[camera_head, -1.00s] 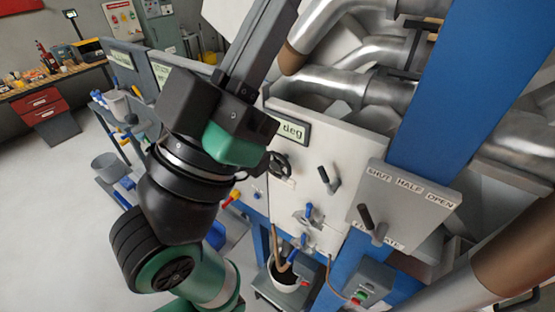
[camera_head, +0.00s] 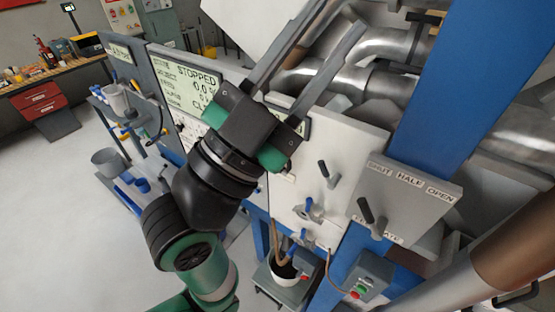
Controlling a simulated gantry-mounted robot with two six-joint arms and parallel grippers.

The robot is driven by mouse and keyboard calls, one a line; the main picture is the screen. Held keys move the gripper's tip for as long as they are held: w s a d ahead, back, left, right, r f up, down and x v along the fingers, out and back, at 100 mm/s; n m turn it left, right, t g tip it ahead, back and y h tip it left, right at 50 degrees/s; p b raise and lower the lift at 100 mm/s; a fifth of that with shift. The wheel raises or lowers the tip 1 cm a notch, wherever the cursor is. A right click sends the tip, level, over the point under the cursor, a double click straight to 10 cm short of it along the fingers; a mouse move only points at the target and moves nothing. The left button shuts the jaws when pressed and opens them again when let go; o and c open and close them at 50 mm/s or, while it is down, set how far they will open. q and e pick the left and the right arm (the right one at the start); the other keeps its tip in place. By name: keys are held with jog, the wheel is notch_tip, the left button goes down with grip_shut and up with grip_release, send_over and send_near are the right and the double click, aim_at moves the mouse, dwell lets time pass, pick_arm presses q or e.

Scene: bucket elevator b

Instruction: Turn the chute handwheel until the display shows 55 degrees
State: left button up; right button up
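The handwheel is hidden behind my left gripper; at most a dark trace shows below the gripper's lower green part. The degree display (camera_head: 304,127) on the white panel (camera_head: 345,150) is almost wholly covered by the gripper, with only its dark right edge showing, so its reading cannot be read. My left gripper (camera_head: 341,14) is in front of the panel, its two long grey fingers spread apart and pointing up and right. Nothing shows between them. My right gripper is not in view.
A lever (camera_head: 328,174) and blue-handled valves (camera_head: 308,206) are on the panel. Right of it is a SHUT/HALF/OPEN plate (camera_head: 410,200) with a black-handled lever. A screen (camera_head: 188,82) reads STOPPED. A bucket (camera_head: 285,272) stands below. Open floor (camera_head: 60,220) lies left.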

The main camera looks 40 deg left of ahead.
pick_arm(q)
jog(key=w+a+f+m+g+y+b, duration=0.1)
jog(key=w+a+f+g, duration=0.15)
jog(key=f, duration=0.65)
jog(key=w+a+f+m+g+y+b, duration=0.1)
jog(key=w+a+f+m+b, duration=0.15)
jog(key=f, duration=0.65)
jog(key=a+f+n+g+y+b, duration=0.1)
jog(key=a+f+y, duration=0.1)
jog(key=a+f, duration=0.35)
jog(key=a+f+n+g+y+b, duration=0.1)
jog(key=a+f+n+g, duration=0.15)
jog(key=f, duration=0.65)
jog(key=a+f+n+g+y, duration=0.1)
jog(key=a+f+y, duration=0.1)
jog(key=a+f, duration=0.4)
jog(key=w, duration=0.6)
jog(key=w+f, duration=0.1)
jog(key=w, duration=0.3)
jog(key=shift+a+p, duration=0.1)
jog(key=shift+p, duration=0.25)
grip_shut()
